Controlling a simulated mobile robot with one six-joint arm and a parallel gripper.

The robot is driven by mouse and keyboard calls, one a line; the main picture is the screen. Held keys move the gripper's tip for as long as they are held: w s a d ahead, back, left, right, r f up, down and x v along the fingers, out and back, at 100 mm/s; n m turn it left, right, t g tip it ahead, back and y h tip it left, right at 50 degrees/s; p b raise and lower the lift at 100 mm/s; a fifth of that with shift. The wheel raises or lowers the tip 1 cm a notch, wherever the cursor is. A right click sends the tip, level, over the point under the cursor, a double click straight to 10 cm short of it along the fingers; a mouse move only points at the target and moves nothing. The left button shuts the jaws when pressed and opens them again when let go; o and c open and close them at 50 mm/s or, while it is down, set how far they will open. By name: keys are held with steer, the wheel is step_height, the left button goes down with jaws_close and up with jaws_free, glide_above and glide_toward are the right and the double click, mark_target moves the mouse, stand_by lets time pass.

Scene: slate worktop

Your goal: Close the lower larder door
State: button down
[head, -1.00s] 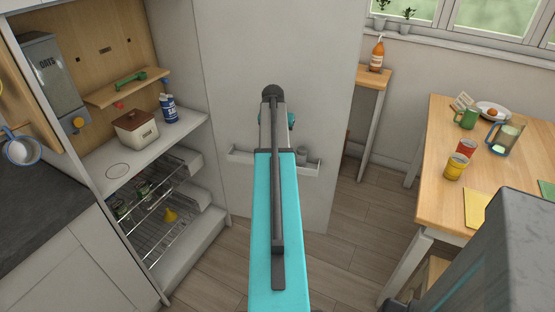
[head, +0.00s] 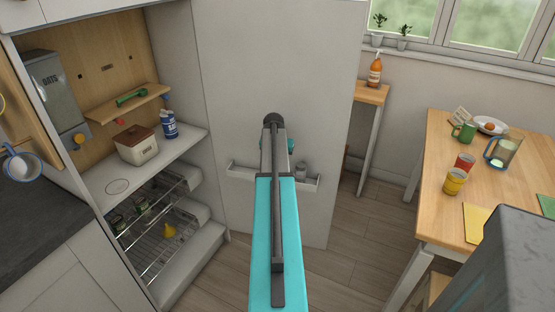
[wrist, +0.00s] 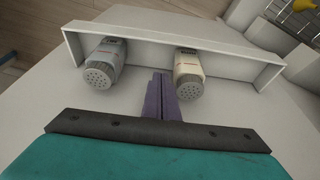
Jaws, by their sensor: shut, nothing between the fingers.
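The lower larder door (head: 235,70) is a tall pale panel standing open to the right of the larder (head: 190,145). A small white rack with two shakers is fixed to its inner face. In the wrist view, my gripper (wrist: 160,82) is shut and empty. Its purple fingers point at the rack (wrist: 200,43), between a grey-capped shaker (wrist: 104,62) and a cream shaker (wrist: 188,72). I cannot tell whether the fingertips touch the rack or door. In the head view my arm hides the gripper and the rack's middle.
A wooden table (head: 460,215) with mugs stands at the right. Bare floor (head: 360,235) lies between door and table.

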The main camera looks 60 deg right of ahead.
steer(key=x, duration=0.4)
steer(key=shift+d+f+p, duration=0.15)
steer(key=shift+f+p, duration=0.1)
steer(key=shift+p, duration=0.05)
steer(key=shift+s+a+p, duration=0.25)
steer(key=shift+a, duration=0.75)
steer(key=shift+s+a+p, duration=0.2)
steer(key=shift+s+a, duration=0.05)
steer(key=shift+a, duration=0.7)
steer(key=shift+f, duration=0.1)
